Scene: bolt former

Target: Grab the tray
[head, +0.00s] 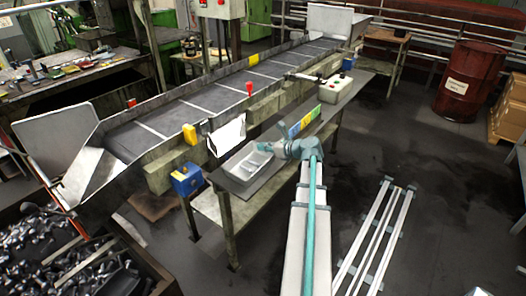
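A small light-grey tray (246,166) with compartments lies on the dark top of the narrow side table (280,155), below the conveyor. My gripper (266,147) is at the end of my arm, just right of the tray's upper right corner, and points left. It is small in the picture, and its fingers are hard to make out. I cannot tell whether it touches the tray or whether it is open or shut.
A long conveyor (205,100) runs behind the table. A blue box (186,180) stands left of the tray. Coloured labels (303,123) and a pale control box (336,88) are farther right. A bin of metal parts (75,255) is lower left. White rails (372,240) lie on the floor.

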